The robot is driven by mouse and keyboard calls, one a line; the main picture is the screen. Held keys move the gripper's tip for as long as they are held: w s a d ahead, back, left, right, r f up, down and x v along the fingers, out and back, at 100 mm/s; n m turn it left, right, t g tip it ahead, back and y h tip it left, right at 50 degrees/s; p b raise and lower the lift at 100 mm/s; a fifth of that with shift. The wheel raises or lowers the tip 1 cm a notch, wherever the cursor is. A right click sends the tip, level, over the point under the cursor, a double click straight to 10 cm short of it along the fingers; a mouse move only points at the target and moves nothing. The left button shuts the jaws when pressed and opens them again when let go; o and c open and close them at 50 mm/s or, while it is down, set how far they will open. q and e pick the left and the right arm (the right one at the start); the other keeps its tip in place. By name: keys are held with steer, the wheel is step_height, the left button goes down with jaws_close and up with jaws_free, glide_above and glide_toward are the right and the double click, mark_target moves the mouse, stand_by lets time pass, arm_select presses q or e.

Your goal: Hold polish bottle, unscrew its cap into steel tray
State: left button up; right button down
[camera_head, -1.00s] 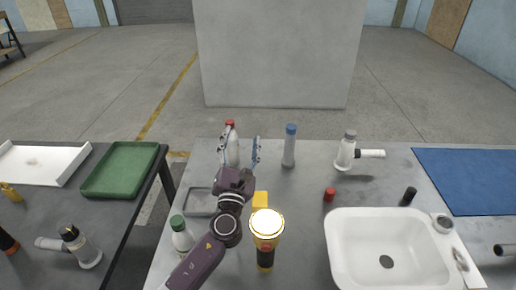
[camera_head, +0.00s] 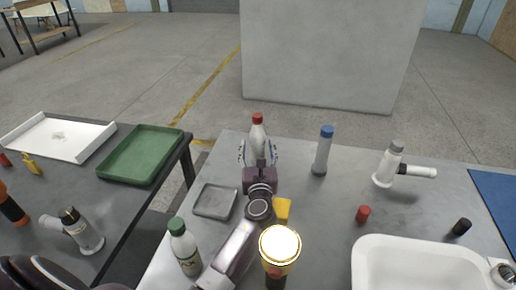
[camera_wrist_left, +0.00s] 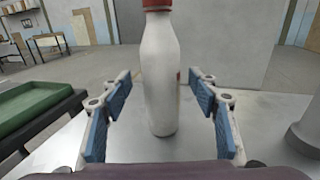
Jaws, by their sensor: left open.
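A white bottle with a red cap (camera_head: 258,131) stands upright near the far edge of the grey table; I take it as the polish bottle. My left gripper (camera_head: 258,152) is open, with one finger on each side of its body. In the left wrist view the bottle (camera_wrist_left: 160,82) stands between the blue-padded fingers (camera_wrist_left: 162,108), with a gap on both sides. The red cap is on, its top cut off there. The shallow grey steel tray (camera_head: 233,202) lies empty, left of my left arm. My right gripper is not in view.
A green-capped white bottle (camera_head: 184,246) and a lit yellow lamp (camera_head: 279,246) stand near my arm.

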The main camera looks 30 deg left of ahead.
mark_target(258, 146)
arm_select(q)
steer(key=shift+x, duration=1.6)
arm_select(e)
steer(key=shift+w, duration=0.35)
arm_select(q)
steer(key=shift+d, duration=0.1)
steer(key=c, duration=1.3)
steer(key=shift+r, duration=0.1)
steer(key=shift+c, duration=0.4)
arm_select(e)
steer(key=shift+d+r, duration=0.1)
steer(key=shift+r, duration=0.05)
